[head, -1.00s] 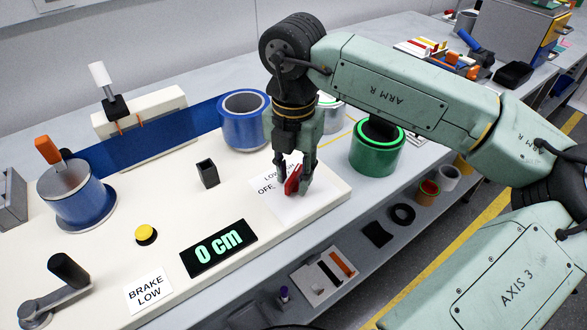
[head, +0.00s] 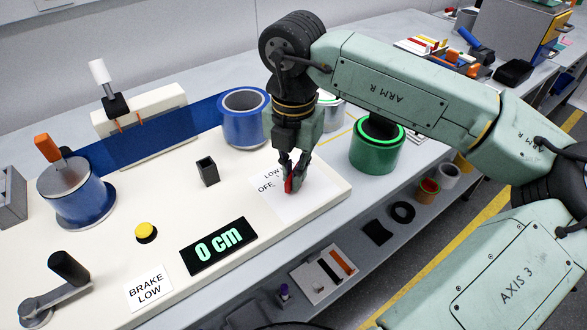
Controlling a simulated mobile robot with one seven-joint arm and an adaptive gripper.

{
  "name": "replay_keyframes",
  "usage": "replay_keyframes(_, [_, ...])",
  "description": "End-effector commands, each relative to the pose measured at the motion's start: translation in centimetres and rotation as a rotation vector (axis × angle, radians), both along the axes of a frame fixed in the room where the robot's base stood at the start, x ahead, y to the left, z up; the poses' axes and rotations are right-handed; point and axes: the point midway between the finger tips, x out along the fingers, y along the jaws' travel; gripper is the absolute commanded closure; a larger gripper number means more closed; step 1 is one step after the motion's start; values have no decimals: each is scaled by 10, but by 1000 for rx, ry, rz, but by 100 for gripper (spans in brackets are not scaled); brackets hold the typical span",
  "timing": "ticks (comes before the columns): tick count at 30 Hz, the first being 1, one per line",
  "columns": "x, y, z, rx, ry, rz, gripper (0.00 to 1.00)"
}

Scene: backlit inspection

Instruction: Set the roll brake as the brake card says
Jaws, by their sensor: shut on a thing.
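The brake card (head: 149,290) lies at the front of the white board and reads "BRAKE LOW". The roll brake's red lever (head: 289,185) sits on a white plate (head: 300,208) at the board's right end. The labels "LOW" and "OFF" show left of the lever; the rest of the plate's marking is hidden behind my gripper. My gripper (head: 291,180) points down and is shut on the red lever. The fingers hide much of the lever, so its exact setting is hard to tell.
A display (head: 218,246) reads "0 cm". A yellow button (head: 146,232), a crank (head: 62,280) and a dark square holder (head: 207,172) stand on the board. Blue film runs between a blue roll (head: 244,130) and a left spool (head: 75,195). A green roll (head: 377,150) stands right of my gripper.

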Motion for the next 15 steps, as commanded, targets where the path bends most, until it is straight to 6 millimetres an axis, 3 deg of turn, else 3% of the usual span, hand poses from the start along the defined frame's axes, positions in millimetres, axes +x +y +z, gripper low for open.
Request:
replay_keyframes(8, [0, 0, -2, 0, -1, 41, 100])
replay_keyframes(15, [0, 0, -4, -1, -2, 184, 100])
